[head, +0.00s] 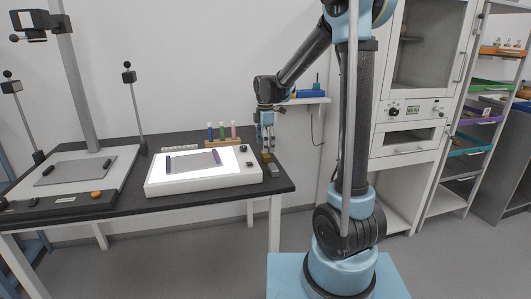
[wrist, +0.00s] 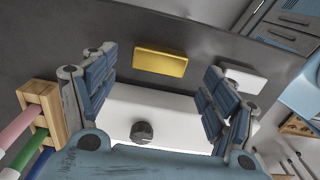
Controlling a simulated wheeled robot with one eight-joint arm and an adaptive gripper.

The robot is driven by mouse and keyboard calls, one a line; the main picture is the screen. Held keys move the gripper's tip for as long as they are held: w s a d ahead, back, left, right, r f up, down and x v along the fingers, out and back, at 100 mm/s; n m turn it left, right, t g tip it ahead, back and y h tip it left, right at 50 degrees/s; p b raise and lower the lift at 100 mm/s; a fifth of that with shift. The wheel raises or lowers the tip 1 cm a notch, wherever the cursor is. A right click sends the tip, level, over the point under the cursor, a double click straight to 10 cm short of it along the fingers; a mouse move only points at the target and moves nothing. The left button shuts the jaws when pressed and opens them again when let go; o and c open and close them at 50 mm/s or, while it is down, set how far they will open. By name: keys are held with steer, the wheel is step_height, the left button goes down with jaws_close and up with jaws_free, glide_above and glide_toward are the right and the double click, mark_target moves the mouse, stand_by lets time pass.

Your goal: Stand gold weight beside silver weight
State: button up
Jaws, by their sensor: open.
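The gold weight (wrist: 160,62) is a small yellow block. In the wrist view it lies between and just beyond my open fingers, on the dark table top. In the head view the gold weight (head: 266,157) shows just below my gripper (head: 266,147). The silver weight (wrist: 243,77) is a pale grey block to the right of the gold one, apart from it and partly behind my right finger. In the head view the silver weight (head: 272,170) sits nearer the table's front right corner. My gripper (wrist: 162,82) is open, with nothing between its pads.
A white light box (head: 205,184) with a knob stands close beside the weights. A wooden rack (head: 222,142) with blue, green and pink tubes stands behind it. The table's right edge is close to the weights. A stand with posts (head: 75,180) fills the left side.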

step_height(320, 180, up, 7)
steer(key=s+d+r+m, duration=0.2)
steer(key=s+d+m, duration=0.3)
steer(key=s+d, duration=0.35)
steer(key=s+d+f+m, duration=0.4)
steer(key=s+f+m, duration=0.1)
steer(key=s, duration=0.2)
steer(key=s+d+f+m+t, duration=0.1)
steer(key=s+d+f+m, duration=0.3)
steer(key=s, duration=0.4)
steer(key=s+d+f+m+t, duration=0.1)
steer(key=s+d+f+m, duration=0.4)
steer(key=s+m, duration=0.2)
steer(key=shift+s+f, duration=0.3)
steer(key=shift+s, duration=0.3)
steer(key=shift+w+f, duration=0.2)
steer(key=shift+w, duration=0.2)
